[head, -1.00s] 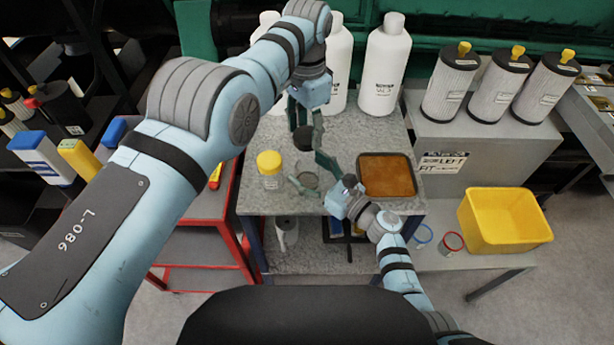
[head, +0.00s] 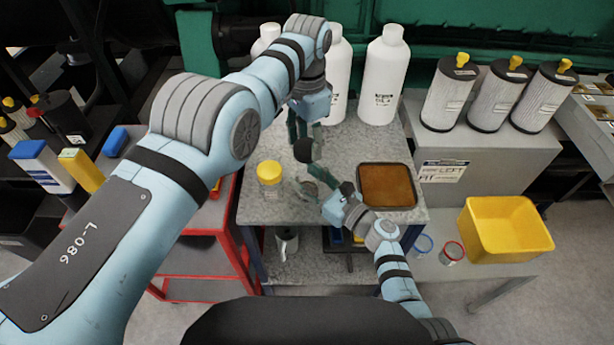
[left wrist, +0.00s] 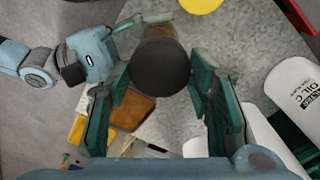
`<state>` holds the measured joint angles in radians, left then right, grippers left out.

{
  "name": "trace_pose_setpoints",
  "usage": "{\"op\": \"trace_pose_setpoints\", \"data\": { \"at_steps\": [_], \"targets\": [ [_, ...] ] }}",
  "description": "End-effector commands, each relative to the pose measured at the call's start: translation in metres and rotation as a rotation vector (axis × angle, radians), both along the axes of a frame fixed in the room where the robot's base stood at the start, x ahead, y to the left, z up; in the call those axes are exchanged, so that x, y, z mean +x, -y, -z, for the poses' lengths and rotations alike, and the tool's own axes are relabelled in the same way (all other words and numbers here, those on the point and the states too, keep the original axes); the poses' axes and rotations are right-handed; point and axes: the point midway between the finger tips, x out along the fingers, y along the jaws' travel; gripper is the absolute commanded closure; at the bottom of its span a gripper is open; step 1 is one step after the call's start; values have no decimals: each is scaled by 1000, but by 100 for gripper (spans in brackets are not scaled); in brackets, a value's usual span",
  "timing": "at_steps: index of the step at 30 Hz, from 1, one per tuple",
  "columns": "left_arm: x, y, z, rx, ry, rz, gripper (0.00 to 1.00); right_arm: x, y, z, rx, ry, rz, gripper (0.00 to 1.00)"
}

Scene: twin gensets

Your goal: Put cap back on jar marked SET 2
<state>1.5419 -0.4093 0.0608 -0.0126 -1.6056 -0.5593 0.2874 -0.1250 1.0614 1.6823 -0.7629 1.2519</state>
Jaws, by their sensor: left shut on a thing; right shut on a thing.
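My left gripper (head: 302,146) is shut on a dark round cap (left wrist: 162,66), which sits between its fingertips in the left wrist view. In the head view the cap (head: 304,151) is just behind the right gripper's fingers. My right gripper (head: 314,184) is low over the grey table, shut on a small jar. The jar is mostly hidden by the fingers in the head view. In the left wrist view a brownish jar side (left wrist: 157,31) shows past the cap, beside the right gripper's finger. I cannot tell whether cap and jar touch, and no SET 2 marking is readable.
A yellow-lidded jar (head: 269,181) stands left of the grippers. A brown-filled tray (head: 387,203) lies to the right. White bottles (head: 383,80) stand at the back of the grey table (head: 345,150). A yellow bin (head: 505,235) is far right.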

Motion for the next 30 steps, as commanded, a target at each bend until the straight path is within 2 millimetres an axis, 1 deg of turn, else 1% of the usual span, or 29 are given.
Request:
{"op": "trace_pose_setpoints", "data": {
  "at_steps": [1, 6, 9, 23, 30],
  "targets": [
    [-1, 0, 8, 0, -4, 0, 62, 0, 0, 0, 0, 0, 0, 100],
    [0, 1, 34, -1, -1, 1, 62, 0, 0, 0, 0, 0, 0, 100],
    [-1, 0, 43, 0, 0, 1, 62, 0, 0, 0, 0, 0, 0, 100],
    [0, 0, 44, 1, 1, 0, 62, 0, 0, 0, -1, -1, 0, 100],
    [0, 0, 58, 1, 1, 0, 62, 0, 0, 4, 1, 1, -1, 100]
  ]
}}
